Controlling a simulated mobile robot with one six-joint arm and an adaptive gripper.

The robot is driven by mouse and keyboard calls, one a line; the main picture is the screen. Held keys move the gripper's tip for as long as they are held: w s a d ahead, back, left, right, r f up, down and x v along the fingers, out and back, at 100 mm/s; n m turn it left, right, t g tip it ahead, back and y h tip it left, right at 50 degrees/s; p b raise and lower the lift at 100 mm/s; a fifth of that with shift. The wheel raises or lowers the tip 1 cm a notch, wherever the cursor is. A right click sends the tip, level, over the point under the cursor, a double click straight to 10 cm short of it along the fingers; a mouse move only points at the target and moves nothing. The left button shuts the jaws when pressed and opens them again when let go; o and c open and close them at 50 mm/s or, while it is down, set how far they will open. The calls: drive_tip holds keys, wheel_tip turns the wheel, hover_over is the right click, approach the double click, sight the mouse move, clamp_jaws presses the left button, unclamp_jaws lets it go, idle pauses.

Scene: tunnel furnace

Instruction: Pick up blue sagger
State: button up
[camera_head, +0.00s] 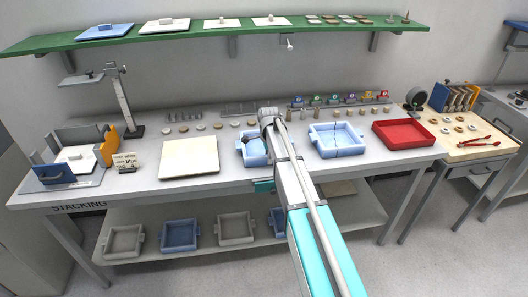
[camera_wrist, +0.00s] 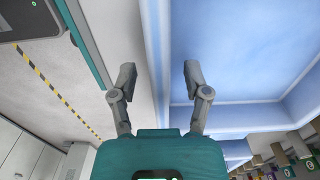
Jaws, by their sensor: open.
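On the bench, a blue sagger (camera_head: 254,161) stands behind my arm, which hides its right part; a dark round item shows in it. A second blue sagger (camera_head: 338,153) stands to the right, with a dark crack-like line across it. Another blue sagger (camera_head: 178,235) is on the lower shelf, and one more is mostly hidden by my arm. In the wrist view my gripper (camera_wrist: 158,80) is open and empty. A blue sagger wall (camera_wrist: 156,40) runs between its fingers in the picture, the interior on the right. Contact and depth cannot be told.
A red tray (camera_head: 404,134) is right of the saggers, and a pale board (camera_head: 188,158) is left. Small discs and coloured tags line the back. A green shelf (camera_head: 210,33) hangs above. A stand (camera_head: 122,100) rises at left.

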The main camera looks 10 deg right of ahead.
drive_tip(key=shift+f, duration=0.3)
idle(0.5)
clamp_jaws()
